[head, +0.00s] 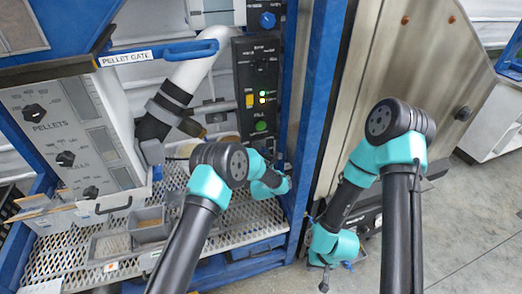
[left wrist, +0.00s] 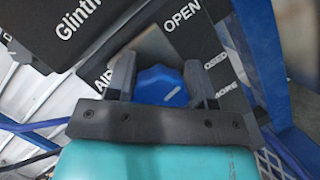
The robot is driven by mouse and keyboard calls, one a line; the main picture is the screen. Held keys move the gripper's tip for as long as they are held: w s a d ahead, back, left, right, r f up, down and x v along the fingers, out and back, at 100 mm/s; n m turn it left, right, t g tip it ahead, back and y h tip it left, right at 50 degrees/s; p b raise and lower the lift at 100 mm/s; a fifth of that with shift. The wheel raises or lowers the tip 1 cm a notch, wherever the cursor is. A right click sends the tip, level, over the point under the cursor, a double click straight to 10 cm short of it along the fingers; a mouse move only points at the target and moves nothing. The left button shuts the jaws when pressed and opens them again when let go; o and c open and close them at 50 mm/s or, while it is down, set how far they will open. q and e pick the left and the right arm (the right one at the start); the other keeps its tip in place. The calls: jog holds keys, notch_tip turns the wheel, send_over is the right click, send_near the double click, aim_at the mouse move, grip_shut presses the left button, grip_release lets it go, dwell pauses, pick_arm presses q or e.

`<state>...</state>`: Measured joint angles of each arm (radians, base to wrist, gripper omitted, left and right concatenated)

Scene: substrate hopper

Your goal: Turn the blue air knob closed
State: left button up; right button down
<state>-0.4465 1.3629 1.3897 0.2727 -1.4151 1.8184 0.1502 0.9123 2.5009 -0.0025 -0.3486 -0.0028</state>
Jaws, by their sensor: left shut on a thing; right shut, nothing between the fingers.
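The blue air knob (left wrist: 158,86) is in the left wrist view, on a dark panel with the word AIR to its left and OPEN above right. A pale line shows on its face; I cannot tell its exact setting. My left gripper (left wrist: 160,74) is shut on the knob, one dark finger on each side. In the head view my left wrist (head: 268,178) is low by the dark panel, and the held knob is hidden there. My right gripper (head: 324,281) is shut and empty, low by the steel cabinet.
A blue frame post (head: 318,110) stands close right of my left wrist. Small trays (head: 150,225) sit on the mesh shelf.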

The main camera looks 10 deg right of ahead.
pick_arm(q)
jog(key=m+g, duration=0.1)
jog(key=m, duration=0.2)
jog(key=m+g, duration=0.1)
jog(key=m, duration=0.3)
jog(key=m+g+h, duration=0.1)
jog(key=m+g, duration=0.1)
jog(key=m, duration=0.2)
jog(key=shift+f, duration=0.2)
dwell(0.4)
jog(key=o, duration=0.9)
jog(key=shift+o, duration=0.2)
jog(key=s+a+r, duration=0.1)
jog(key=s+a, duration=0.2)
jog(key=s, duration=1.4)
jog(key=shift+r, duration=0.2)
